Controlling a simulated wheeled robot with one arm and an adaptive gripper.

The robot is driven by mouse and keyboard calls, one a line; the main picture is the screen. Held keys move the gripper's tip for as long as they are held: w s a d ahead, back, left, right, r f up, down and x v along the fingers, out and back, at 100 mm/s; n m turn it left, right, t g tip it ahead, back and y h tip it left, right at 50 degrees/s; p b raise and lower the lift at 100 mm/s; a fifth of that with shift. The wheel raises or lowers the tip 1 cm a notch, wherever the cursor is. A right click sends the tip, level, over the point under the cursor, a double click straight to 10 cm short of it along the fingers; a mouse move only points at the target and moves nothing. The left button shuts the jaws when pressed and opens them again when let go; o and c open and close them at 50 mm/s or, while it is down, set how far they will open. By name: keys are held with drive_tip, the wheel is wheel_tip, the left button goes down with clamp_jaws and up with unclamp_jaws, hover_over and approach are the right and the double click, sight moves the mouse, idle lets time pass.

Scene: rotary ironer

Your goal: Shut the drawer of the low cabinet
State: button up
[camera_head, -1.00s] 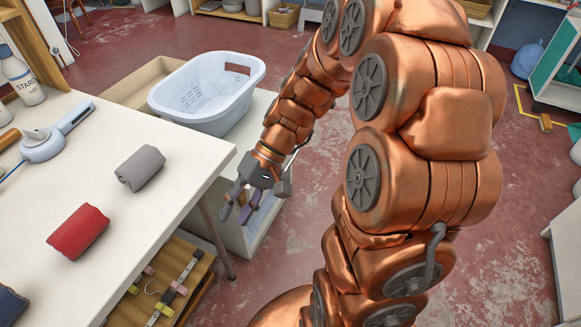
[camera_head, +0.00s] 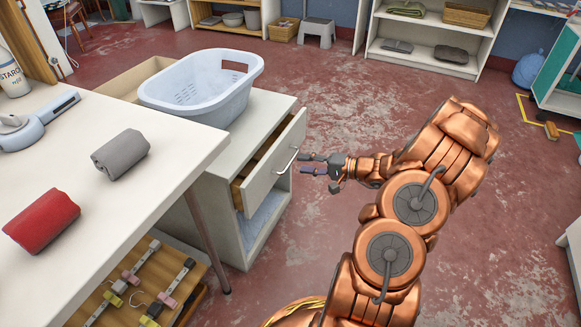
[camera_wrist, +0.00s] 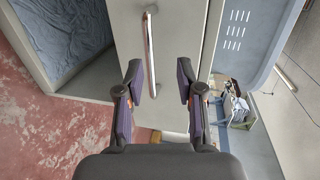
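The low cabinet (camera_head: 236,215) is pale grey and stands beyond the white table. Its drawer (camera_head: 272,165) is pulled part way out, with the wooden inside showing behind the front. A curved metal handle (camera_head: 287,161) is on the drawer front; in the wrist view the handle (camera_wrist: 150,50) stands upright in the picture. My gripper (camera_head: 303,164) is in front of the drawer, just to the right of the handle. In the wrist view my gripper (camera_wrist: 160,80) is open, its two fingers apart and empty, with the handle just ahead between them. Contact with the handle cannot be told.
A pale blue laundry basket (camera_head: 200,92) stands on the cabinet top. The white table (camera_head: 110,215) with a red roll (camera_head: 42,221) and a grey roll (camera_head: 121,155) is at the left. The floor to the right of the cabinet is clear.

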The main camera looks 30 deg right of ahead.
sight(290, 161)
drive_tip(key=shift+m+t+h, duration=0.3)
drive_tip(key=shift+w+a+f+b, duration=0.3)
drive_tip(key=shift+w+f+b, duration=0.15)
drive_tip(key=shift+w, duration=0.6)
drive_tip(key=shift+w+a+f+b, duration=0.35)
drive_tip(key=shift+w+f, duration=0.15)
drive_tip(key=shift+w, duration=0.5)
drive_tip(key=shift+w+a+f+b, duration=0.35)
drive_tip(key=shift+w+f, duration=0.15)
drive_tip(key=shift+w, duration=0.55)
clamp_jaws()
